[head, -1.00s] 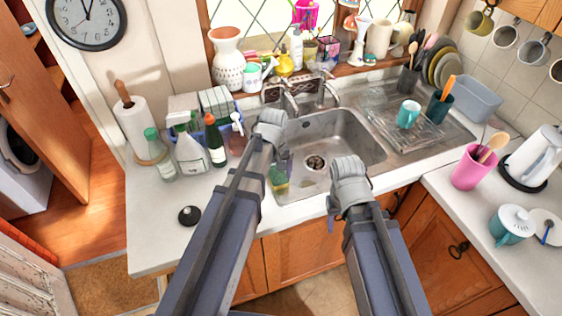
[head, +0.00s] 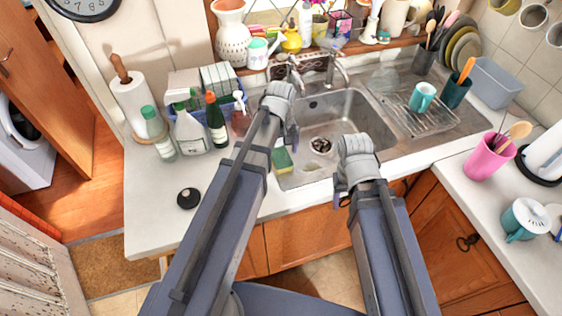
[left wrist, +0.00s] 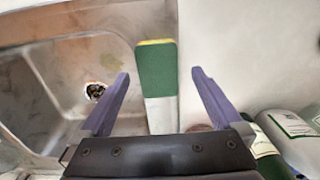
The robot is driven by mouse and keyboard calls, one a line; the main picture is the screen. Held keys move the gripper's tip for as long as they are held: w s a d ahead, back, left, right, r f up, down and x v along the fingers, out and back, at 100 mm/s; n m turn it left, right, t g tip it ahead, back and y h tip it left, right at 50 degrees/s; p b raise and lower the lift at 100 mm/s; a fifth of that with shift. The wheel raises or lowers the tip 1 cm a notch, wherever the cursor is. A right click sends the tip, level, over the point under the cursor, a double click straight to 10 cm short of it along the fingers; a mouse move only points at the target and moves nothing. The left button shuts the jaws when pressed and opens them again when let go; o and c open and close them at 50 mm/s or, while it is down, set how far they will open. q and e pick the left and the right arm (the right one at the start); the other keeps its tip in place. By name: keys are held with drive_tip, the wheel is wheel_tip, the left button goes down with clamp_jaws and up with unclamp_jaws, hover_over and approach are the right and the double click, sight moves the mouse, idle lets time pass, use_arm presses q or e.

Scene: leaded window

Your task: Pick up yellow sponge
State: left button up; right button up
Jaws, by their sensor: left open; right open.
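The sponge (head: 282,160), green on top with a yellow edge, lies at the near left rim of the metal sink (head: 352,118). The left wrist view shows the sponge (left wrist: 156,72) from above, with a pale strip at its near end. My left gripper (head: 291,137) is open above the sink's left side, near the sponge. In the left wrist view, the open fingers (left wrist: 160,80) appear on either side of the sponge, with gaps; I cannot tell the height between them. My right gripper (head: 340,192) is open and empty in front of the sink, its fingers partly hidden.
Left of the sink stand a dark green bottle (head: 216,120), a spray bottle (head: 190,134) and a paper roll (head: 132,104). A black round item (head: 188,198) lies on the counter. A teal mug (head: 422,97) stands on the drainer. The front left counter is mostly clear.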

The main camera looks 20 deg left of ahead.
sight(281, 157)
use_arm(q)
drive_tip(key=shift+w+a+f+b, duration=0.1)
drive_tip(key=shift+w+f+b, duration=0.1)
drive_tip(key=shift+f+b, duration=0.7)
drive_tip(key=shift+w+f+b, duration=0.15)
drive_tip(key=shift+f+b, duration=0.7)
drive_tip(key=shift+w+a+f+b, duration=0.1)
drive_tip(key=shift+w+f+b, duration=0.1)
drive_tip(key=shift+f+b, duration=0.7)
drive_tip(key=shift+r, duration=0.1)
drive_tip(key=c, duration=1.2)
